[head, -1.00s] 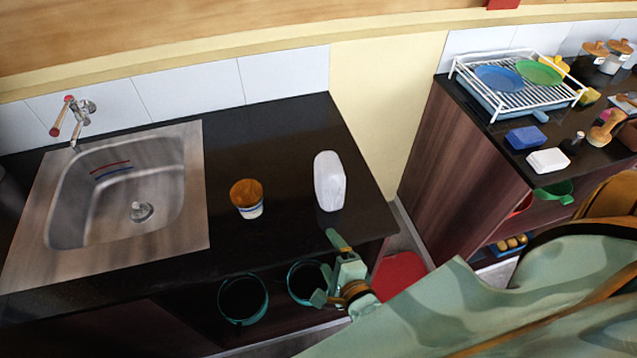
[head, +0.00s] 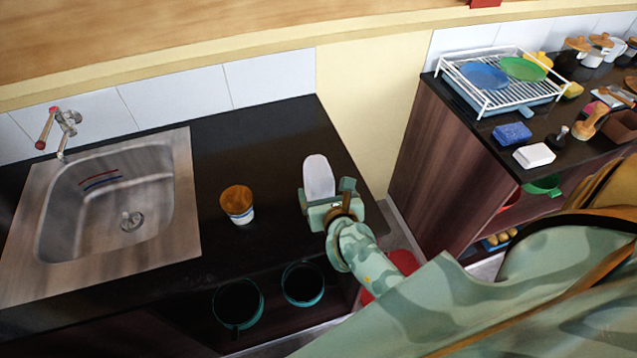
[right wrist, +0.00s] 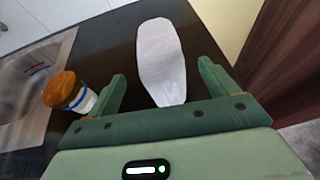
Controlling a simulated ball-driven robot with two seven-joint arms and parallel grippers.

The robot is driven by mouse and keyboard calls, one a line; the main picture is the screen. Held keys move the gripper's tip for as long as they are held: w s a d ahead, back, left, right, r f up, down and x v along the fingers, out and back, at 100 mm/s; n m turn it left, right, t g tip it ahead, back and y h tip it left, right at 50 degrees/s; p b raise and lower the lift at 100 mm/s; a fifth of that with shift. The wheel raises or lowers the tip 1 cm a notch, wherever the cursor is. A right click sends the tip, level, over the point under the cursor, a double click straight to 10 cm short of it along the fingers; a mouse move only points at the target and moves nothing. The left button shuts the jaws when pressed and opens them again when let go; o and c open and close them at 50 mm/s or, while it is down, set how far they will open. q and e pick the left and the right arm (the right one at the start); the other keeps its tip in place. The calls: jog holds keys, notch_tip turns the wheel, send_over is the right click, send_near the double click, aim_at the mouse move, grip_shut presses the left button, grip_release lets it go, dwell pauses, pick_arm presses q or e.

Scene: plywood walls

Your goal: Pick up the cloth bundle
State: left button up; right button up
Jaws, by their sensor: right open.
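The cloth bundle, a white rounded oblong (head: 318,176), rests on the dark countertop (head: 262,130) near its right end. It also shows in the right wrist view (right wrist: 160,60), ahead of the jaws. My right gripper (head: 326,188) is at the bundle's near end in the head view, covering its lower part. In the right wrist view my right gripper (right wrist: 160,88) is open, with one green finger on each side of the bundle's near end. Both fingers look apart from the bundle. My left gripper is not in view.
A jar with a brown lid (head: 237,204) stands left of the bundle, close to my left-hand finger in the wrist view. A steel sink (head: 185,230) is further left. Teal-rimmed pots (head: 303,284) sit below the counter. A second counter holds a dish rack (head: 500,95).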

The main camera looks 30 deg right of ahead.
aim_at(323, 179)
jog(key=x, duration=0.6)
jog(key=shift+d+f+b, duration=0.1)
jog(key=shift+f+b, duration=0.2)
jog(key=shift+f, duration=0.1)
jog(key=shift+r, duration=0.1)
jog(key=c, duration=1.1)
jog(key=shift+r, duration=0.3)
notch_tip(323, 179, up, 3)
jog(key=shift+f+p, duration=0.2)
jog(key=shift+p, duration=0.3)
jog(key=s+r, duration=0.3)
jog(key=s, duration=0.1)
jog(key=s+r+p, duration=0.1)
jog(key=s+r, duration=0.2)
jog(key=s, duration=0.2)
jog(key=s+r, duration=0.3)
jog(key=s, duration=0.2)
jog(key=shift+a+r, duration=0.4)
